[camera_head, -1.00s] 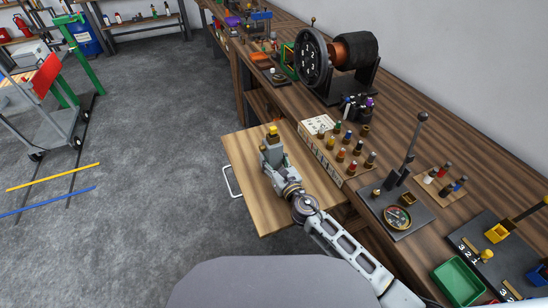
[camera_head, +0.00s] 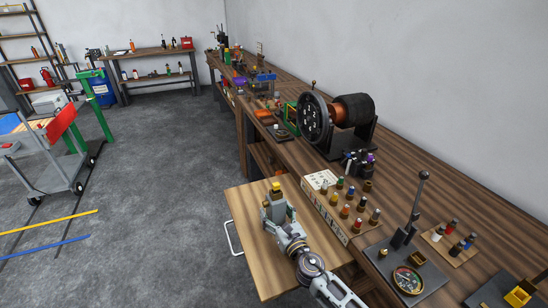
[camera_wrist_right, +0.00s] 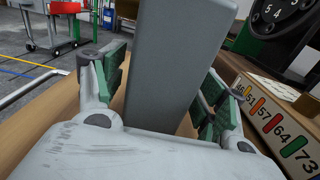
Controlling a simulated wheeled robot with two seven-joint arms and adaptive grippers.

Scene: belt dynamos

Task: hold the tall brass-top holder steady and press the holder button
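The tall holder, a grey upright block with a brass-yellow top (camera_head: 276,187), stands on the pulled-out wooden board (camera_head: 255,250). In the right wrist view its grey body (camera_wrist_right: 178,60) rises between the green-padded fingers. My right gripper (camera_head: 277,208) is around the holder from the near side, with the pads against or very close to both sides. The holder looks upright. I cannot make out a separate button on it. My left gripper is not in view.
A numbered rack with several coloured-top pieces (camera_head: 335,212) stands just right of the holder. A dial machine with a copper coil (camera_head: 338,112) stands behind it. A lever plate with a gauge (camera_head: 408,278) is at the right. Open floor (camera_head: 150,180) lies left of the board.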

